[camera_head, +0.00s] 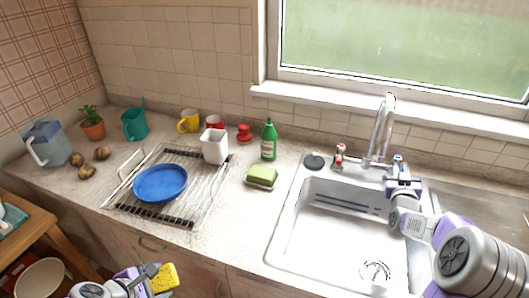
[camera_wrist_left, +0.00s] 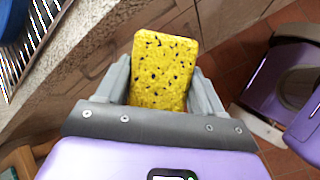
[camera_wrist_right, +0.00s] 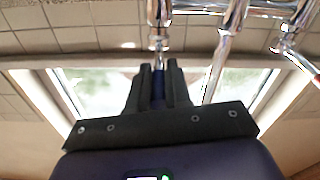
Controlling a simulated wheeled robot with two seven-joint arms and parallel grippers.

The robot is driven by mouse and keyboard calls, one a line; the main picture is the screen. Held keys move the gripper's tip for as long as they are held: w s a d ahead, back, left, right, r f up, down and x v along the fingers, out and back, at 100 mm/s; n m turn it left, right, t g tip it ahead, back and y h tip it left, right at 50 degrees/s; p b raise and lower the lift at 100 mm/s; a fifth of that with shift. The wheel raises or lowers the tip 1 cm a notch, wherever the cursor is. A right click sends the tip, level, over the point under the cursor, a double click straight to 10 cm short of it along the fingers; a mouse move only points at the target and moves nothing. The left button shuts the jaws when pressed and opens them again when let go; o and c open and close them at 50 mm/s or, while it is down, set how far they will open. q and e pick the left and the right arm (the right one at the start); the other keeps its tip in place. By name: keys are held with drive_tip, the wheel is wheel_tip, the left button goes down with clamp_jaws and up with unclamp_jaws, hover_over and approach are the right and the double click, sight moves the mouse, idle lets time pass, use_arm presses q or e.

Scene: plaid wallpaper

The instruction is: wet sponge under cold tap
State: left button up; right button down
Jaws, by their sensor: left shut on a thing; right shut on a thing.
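My left gripper (camera_head: 152,282) is shut on a yellow sponge with dark specks (camera_head: 165,277), low in front of the counter's front edge. The sponge stands up between both fingers in the left wrist view (camera_wrist_left: 165,70). My right gripper (camera_head: 403,184) is at the blue-marked cold tap (camera_head: 398,159), behind the sink's right part. In the right wrist view its fingers are shut on the blue handle (camera_wrist_right: 158,86) under a chrome fitting (camera_wrist_right: 158,18). The chrome faucet (camera_head: 381,128) rises just left of it. I can make out no water stream.
The white sink (camera_head: 290,232) has an empty basin. A red-marked hot tap (camera_head: 340,155) stands left of the faucet. A green sponge (camera_head: 262,174) and green bottle (camera_head: 269,140) sit left of the sink. A rack holds a blue plate (camera_head: 160,184) and white cup (camera_head: 214,148).

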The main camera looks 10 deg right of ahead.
drive_tip(key=shift+r, duration=0.1)
drive_tip(key=c, duration=1.1)
unclamp_jaws()
drive_tip(key=shift+a, duration=0.1)
use_arm(q)
drive_tip(key=shift+r+p, duration=0.3)
drive_tip(key=shift+p, duration=0.05)
use_arm(e)
drive_tip(key=v, duration=1.2)
